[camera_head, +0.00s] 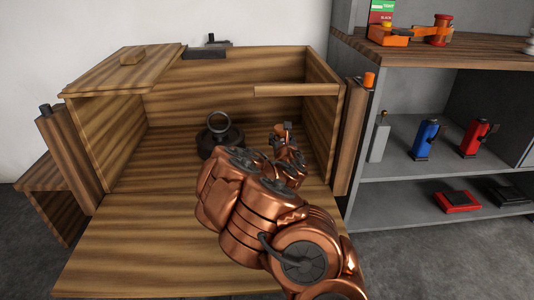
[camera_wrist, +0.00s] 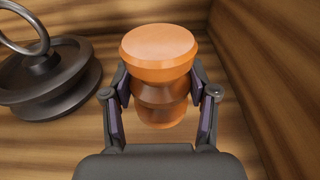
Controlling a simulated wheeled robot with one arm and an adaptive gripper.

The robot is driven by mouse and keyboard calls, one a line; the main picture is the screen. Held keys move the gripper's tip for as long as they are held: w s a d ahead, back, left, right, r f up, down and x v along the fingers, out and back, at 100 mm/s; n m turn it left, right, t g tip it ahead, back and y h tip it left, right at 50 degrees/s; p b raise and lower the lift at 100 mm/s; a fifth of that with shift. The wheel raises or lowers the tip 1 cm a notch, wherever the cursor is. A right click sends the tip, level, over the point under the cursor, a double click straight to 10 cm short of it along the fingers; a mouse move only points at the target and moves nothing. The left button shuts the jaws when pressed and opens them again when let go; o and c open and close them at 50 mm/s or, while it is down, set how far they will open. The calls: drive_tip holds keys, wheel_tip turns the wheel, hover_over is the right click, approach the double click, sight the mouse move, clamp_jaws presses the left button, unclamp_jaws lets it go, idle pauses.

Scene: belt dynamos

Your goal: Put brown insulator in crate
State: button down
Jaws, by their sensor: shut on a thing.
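The brown insulator (camera_wrist: 158,55) is an orange-brown, waisted piece in the middle of the wrist view. My gripper (camera_wrist: 160,88) is shut on it, with one finger on each side. Wooden walls meet in a corner behind the insulator in the wrist view. I cannot tell whether the insulator touches the crate floor.
A dark grooved weight with a ring (camera_head: 220,143) stands in the crate, left of my gripper; it also shows in the wrist view (camera_wrist: 50,80). A grey shelf (camera_head: 430,185) at the right holds blue and red devices. The crate's front floor is clear at left.

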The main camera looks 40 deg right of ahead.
drive_tip(key=f, duration=0.2)
drive_tip(key=f+b, duration=0.1)
drive_tip(key=shift+s+d+f, duration=0.15)
drive_tip(key=shift+s+d, duration=0.15)
drive_tip(key=shift+f+b, duration=0.6)
drive_tip(key=shift+f, duration=1)
drive_tip(key=shift+f, duration=0.15)
drive_tip(key=shift+c, duration=1.6)
unclamp_jaws()
